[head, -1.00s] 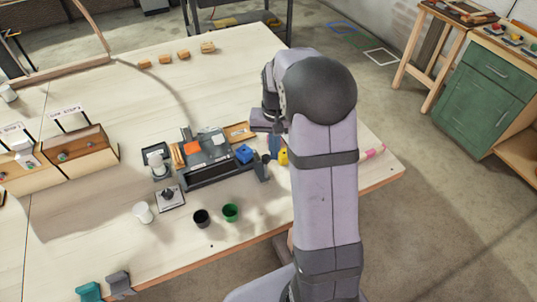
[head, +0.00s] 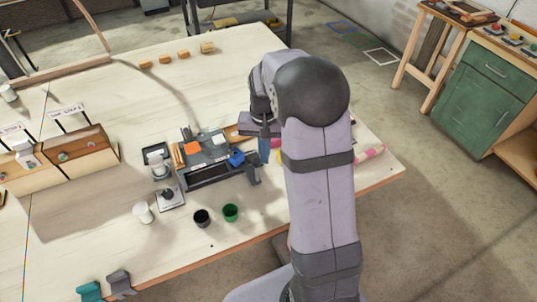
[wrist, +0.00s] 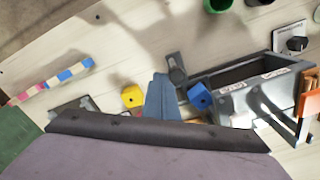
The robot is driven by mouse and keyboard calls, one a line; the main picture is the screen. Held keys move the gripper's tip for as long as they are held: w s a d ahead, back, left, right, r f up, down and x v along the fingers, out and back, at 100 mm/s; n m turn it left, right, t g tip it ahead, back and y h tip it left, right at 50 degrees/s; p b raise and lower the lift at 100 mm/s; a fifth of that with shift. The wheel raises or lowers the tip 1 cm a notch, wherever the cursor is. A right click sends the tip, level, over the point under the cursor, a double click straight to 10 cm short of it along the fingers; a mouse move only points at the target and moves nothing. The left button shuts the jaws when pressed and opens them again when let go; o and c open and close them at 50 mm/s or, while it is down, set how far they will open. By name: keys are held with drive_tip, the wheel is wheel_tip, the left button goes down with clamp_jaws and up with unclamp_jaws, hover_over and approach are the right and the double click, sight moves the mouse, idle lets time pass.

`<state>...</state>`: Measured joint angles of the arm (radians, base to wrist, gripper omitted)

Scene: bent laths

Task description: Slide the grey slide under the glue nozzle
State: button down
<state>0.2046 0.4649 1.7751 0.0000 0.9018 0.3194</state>
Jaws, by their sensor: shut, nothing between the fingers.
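The grey slide appears to be the dark grey piece with a rounded end (head: 253,175) at the right end of a grey fixture (head: 208,174); it also shows in the wrist view (wrist: 176,68). A blue block (head: 236,158) sits beside it at the fixture's right end. My gripper (head: 264,153) is shut and empty, fingers pointing down, right beside the blue block and the rounded end. In the wrist view its fingertips (wrist: 160,78) lie close to both; I cannot tell whether they touch. I cannot make out the glue nozzle for certain.
A yellow block (wrist: 132,96) lies just beside my fingers. An orange block (head: 192,148) is on the fixture. A black-knobbed plate (head: 169,195), a black cup (head: 202,217), a green cup (head: 230,212) and a white cup (head: 143,212) stand nearby.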

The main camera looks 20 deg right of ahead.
sight(255, 161)
drive_tip(key=shift+a, duration=2.2)
drive_tip(key=shift+d+p, duration=0.2)
drive_tip(key=shift+p, duration=0.1)
drive_tip(key=shift+d, duration=0.45)
drive_tip(key=shift+r+p, duration=2.85)
drive_tip(key=shift+r, duration=0.2)
